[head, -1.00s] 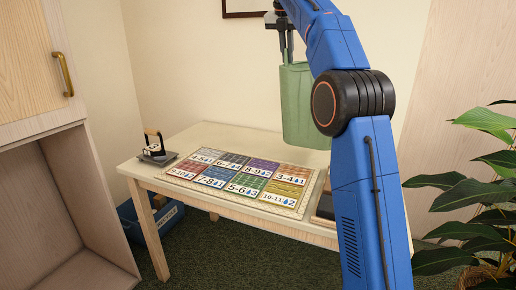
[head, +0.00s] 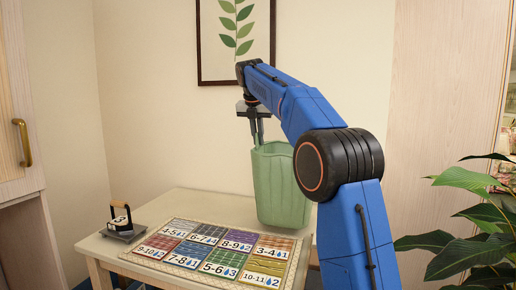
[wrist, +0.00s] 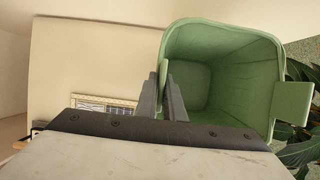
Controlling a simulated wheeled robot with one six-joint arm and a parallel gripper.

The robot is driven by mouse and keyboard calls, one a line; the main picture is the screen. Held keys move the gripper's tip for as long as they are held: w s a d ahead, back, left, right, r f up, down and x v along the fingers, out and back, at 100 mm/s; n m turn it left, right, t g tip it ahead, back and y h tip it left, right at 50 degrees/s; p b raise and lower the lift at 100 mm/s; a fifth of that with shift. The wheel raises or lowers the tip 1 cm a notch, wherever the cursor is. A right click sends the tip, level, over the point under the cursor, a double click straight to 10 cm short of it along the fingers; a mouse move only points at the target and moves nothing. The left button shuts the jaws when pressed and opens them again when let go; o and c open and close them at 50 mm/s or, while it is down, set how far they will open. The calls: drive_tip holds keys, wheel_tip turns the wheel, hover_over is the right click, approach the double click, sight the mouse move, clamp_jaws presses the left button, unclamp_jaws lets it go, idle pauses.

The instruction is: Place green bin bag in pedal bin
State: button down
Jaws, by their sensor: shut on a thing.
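A green open-topped container (head: 282,185), the only green bin-like thing in view, hangs upright from my gripper (head: 257,142) above the table's back right part. It looks like a stiff tapered tub; I cannot tell that it is a bag. My gripper is shut on its rim at the left side. In the wrist view the fingers (wrist: 167,85) straddle the wall of the green container (wrist: 228,40), which looks empty inside. Its underside is hidden from the wrist view. No pedal bin shows in either view.
A pale wooden table (head: 185,205) carries a mat of coloured number cards (head: 205,250) and a small dark stand with a handled object (head: 121,220). A leafy plant (head: 470,235) stands at right, a wooden cabinet (head: 18,150) at left. A framed leaf picture (head: 237,40) hangs behind.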

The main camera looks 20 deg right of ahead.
sight(258, 146)
drive_tip(key=shift+f, duration=1.75)
drive_tip(key=c, duration=1.9)
unclamp_jaws()
drive_tip(key=shift+o, duration=0.2)
